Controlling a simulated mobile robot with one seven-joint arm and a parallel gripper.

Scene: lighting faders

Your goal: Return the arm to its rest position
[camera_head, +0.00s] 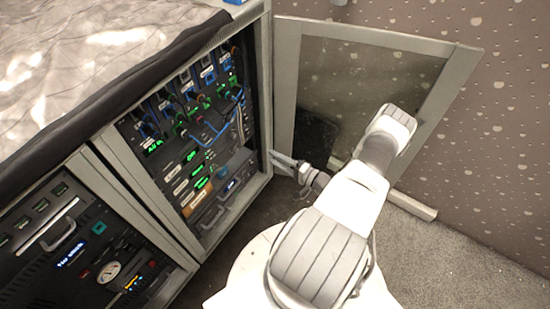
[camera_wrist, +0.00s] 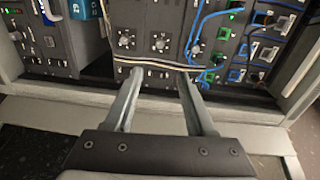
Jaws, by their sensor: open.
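My gripper (camera_wrist: 159,73) is open in the wrist view, its two grey fingers spread apart with nothing between them. The fingertips point at the lower part of the equipment rack (camera_wrist: 150,38), overlapping its bottom edge in the picture. I cannot tell whether they touch it. In the head view my gripper (camera_head: 281,160) is small and partly hidden beside my arm, near the right front edge of the open cabinet (camera_head: 264,100). My white and grey arm (camera_head: 352,195) is bent and reaches out from the bottom of the picture.
The cabinet's glass door (camera_head: 420,85) stands open behind my arm, close to it. Blue cables (camera_wrist: 200,30) hang on the rack front. A second rack unit (camera_head: 75,250) is at lower left. Carpet (camera_head: 450,260) lies clear at right, before a patterned wall (camera_head: 510,120).

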